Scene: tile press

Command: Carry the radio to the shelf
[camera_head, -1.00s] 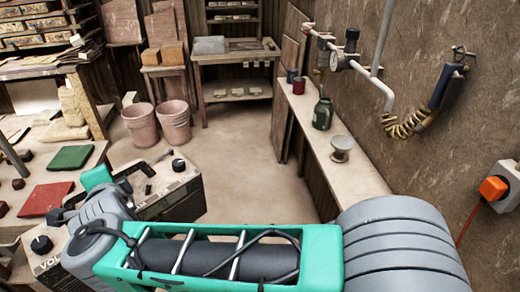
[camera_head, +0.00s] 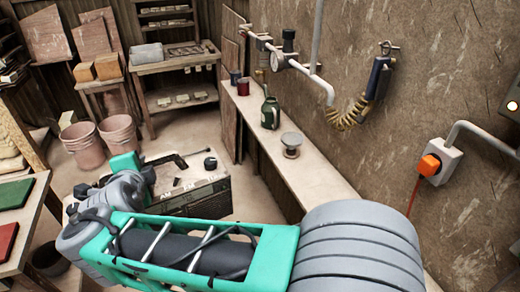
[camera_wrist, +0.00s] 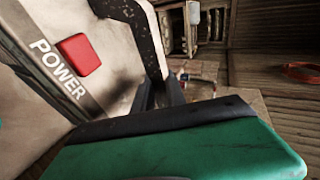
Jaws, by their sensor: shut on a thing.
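The radio (camera_head: 200,192), a boxy beige-and-dark case with a black knob and a dark handle, shows beyond my forearm in the head view. Its front panel, marked POWER with a red button, fills the left of the wrist view (camera_wrist: 50,75). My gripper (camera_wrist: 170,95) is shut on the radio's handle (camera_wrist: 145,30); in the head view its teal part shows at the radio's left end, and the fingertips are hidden. The shelf (camera_head: 318,188) is a long pale ledge along the right wall, to the right of the radio.
On the shelf stand a dark cup (camera_head: 236,77), a red cup (camera_head: 243,87), a green can (camera_head: 270,112) and a small metal stand (camera_head: 291,145). The shelf's near part is bare. A pipe with a gauge (camera_head: 278,62) hangs above. A table with tiles (camera_head: 28,225) is at left.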

